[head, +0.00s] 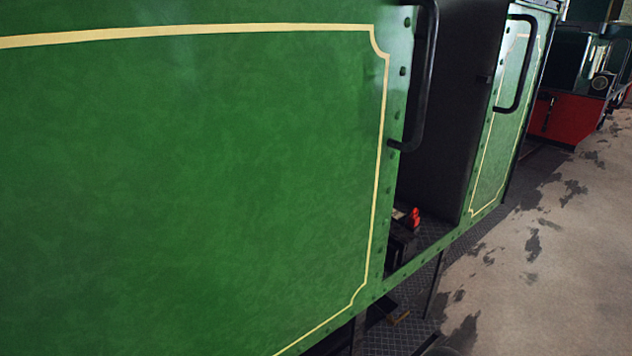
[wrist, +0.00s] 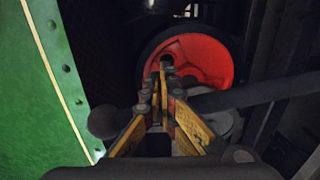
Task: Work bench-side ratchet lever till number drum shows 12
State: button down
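My gripper (wrist: 162,72) shows in the wrist view, with yellow and dark fingers. Its fingertips come together in front of a red wheel-like part (wrist: 208,55), and I see nothing held between them. A dark bar (wrist: 265,93) runs in from the right behind the fingers. A dark round knob (wrist: 107,122) shows left of the fingers; whether knob and bar are one lever I cannot tell. No contact with either is clear. The number drum and its digits cannot be made out in either view. My gripper is not clearly visible in the head view.
The green tram side panel (head: 190,170) fills much of the head view. A doorway with a black handrail (head: 428,85) opens right of it, with a small red object (head: 415,217) inside. Open paving (head: 540,260) lies at right; a red-and-green vehicle (head: 567,118) stands beyond.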

jog(key=s+a, duration=0.1)
jog(key=a, duration=0.1)
jog(key=s+a+f, duration=0.1)
jog(key=s+a, duration=0.1)
jog(key=shift+s, duration=0.15)
jog(key=shift+s+a+f+p, duration=0.15)
jog(key=shift+s+a+p, duration=0.5)
jog(key=shift+p, duration=0.4)
jog(key=shift+w, duration=0.1)
